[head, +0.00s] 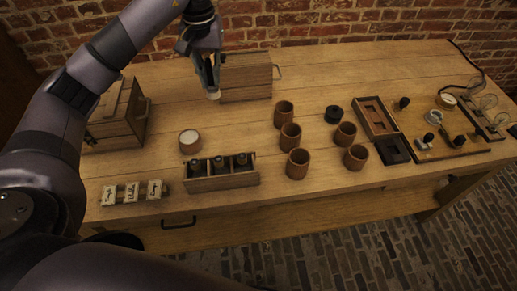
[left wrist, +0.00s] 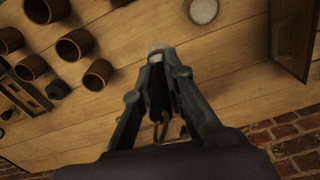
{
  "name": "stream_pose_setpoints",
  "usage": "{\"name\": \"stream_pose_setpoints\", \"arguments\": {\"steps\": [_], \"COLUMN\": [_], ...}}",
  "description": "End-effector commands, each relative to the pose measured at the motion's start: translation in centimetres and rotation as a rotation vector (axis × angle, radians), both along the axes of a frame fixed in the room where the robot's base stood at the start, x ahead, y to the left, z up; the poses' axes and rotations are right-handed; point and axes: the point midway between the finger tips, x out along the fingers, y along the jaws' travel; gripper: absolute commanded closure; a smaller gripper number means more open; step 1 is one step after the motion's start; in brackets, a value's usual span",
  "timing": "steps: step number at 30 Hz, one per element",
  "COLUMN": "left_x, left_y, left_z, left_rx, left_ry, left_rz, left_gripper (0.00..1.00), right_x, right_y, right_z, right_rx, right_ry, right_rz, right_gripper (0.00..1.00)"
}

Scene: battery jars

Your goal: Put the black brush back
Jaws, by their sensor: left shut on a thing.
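My left gripper (head: 212,88) hangs above the back of the table, in front of the wooden box there. It is shut on a small pale-tipped thing (head: 214,95), whose tip also shows between the fingers (left wrist: 158,50) in the left wrist view. The rest of this thing is hidden by the fingers, so I cannot tell whether it is the black brush. A wooden rack (head: 222,182) near the table's front edge has several dark-topped things in it. My right gripper is not in view.
A white-topped round jar (head: 190,141) stands behind the rack. Several brown jars (head: 298,164) stand mid-table, with a small black pot (head: 333,115) near them. Wooden boxes stand at the left (head: 120,118) and back (head: 246,78). An instrument board (head: 440,130) lies at the right.

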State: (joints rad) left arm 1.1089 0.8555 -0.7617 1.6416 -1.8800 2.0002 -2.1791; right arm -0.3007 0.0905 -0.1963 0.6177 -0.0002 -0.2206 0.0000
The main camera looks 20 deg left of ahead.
Motion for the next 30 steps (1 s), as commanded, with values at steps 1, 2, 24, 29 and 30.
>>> {"name": "stream_pose_setpoints", "arguments": {"steps": [1,2,24,29,30], "left_x": [0.0,0.0,-0.1,-0.1,-0.2], "left_y": [0.1,0.1,0.2,0.2,0.1], "left_z": [-0.2,-0.4,-15.4,-16.4,-16.9], "left_rx": [0.001,0.001,0.000,0.000,0.000], "left_ry": [0.005,0.007,0.010,0.010,0.012], "left_rz": [0.002,0.003,0.002,0.003,0.002], "left_gripper": [1.00,1.00,1.00,1.00,1.00], "right_x": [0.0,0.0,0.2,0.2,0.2], "right_y": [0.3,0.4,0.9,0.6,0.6], "right_z": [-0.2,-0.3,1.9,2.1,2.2], "right_rx": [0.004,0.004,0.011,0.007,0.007], "right_ry": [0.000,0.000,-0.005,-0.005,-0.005], "right_rz": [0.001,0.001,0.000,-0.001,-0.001], "right_gripper": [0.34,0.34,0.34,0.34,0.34]}}
